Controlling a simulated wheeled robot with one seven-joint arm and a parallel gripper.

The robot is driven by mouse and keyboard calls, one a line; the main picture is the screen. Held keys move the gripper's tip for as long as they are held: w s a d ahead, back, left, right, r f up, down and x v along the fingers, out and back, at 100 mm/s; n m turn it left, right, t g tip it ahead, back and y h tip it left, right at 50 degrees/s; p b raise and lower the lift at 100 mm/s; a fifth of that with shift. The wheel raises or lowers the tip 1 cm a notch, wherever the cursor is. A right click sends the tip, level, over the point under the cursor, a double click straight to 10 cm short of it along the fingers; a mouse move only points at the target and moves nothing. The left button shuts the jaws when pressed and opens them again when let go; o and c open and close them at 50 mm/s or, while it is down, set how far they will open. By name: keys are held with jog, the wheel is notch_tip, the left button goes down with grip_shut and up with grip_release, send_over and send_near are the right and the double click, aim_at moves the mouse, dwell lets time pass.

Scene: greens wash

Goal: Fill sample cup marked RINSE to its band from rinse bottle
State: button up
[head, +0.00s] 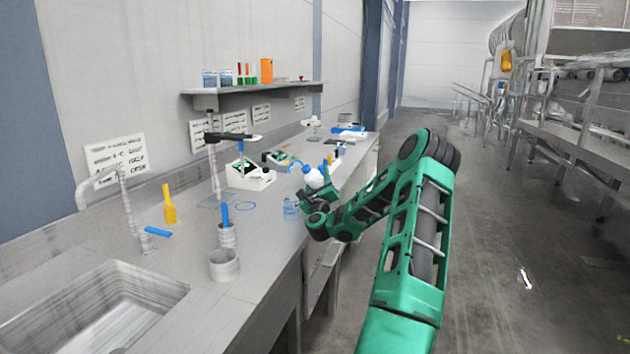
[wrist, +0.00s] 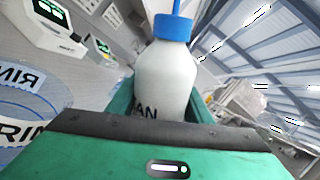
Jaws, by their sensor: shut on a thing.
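My gripper (head: 315,190) is shut on a white bottle (head: 313,177) with a blue cap and a thin blue spout. In the wrist view the bottle (wrist: 165,85) stands between the jaws; only the letters "AN" of its label show. In the head view it is held above the counter, leaning left, with the spout toward the left. A clear bluish cup (head: 291,206) stands on the counter just below and left of it. In the wrist view the cup (wrist: 30,105) is large at the left edge, with "RIN" lettering. Its fill level and any stream cannot be made out.
A white box-shaped device (head: 250,177) and a stand with a dark arm (head: 214,155) are behind the cup. A grey cylinder (head: 224,265), a yellow bottle (head: 169,207) and a sink (head: 95,310) are nearer. Small bottles stand beyond my gripper.

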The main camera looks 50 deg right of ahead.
jog(key=shift+s+d+r+n+t+y, duration=0.15)
jog(key=shift+r+n+t+y, duration=0.15)
jog(key=shift+r+n+t, duration=0.75)
jog(key=shift+w+d+r+n+t+y, duration=0.1)
jog(key=shift+d+r+n+t+y, duration=0.2)
jog(key=shift+n, duration=1.3)
jog(key=shift+s+r+n+t+y, duration=0.1)
jog(key=shift+r+n+t+y, duration=0.2)
jog(key=shift+r+n+t, duration=0.7)
jog(key=shift+f+n+g, duration=0.25)
jog(key=shift+n+g, duration=0.1)
jog(key=shift+g, duration=0.1)
dwell(3.2)
jog(key=shift+s+f+m+g+h, duration=0.1)
jog(key=shift+f+m+g+h, duration=0.45)
jog(key=shift+f+m, duration=0.75)
jog(key=shift+f+m+g+h, duration=0.25)
jog(key=shift+f+m+g, duration=0.7)
jog(key=shift+m, duration=0.65)
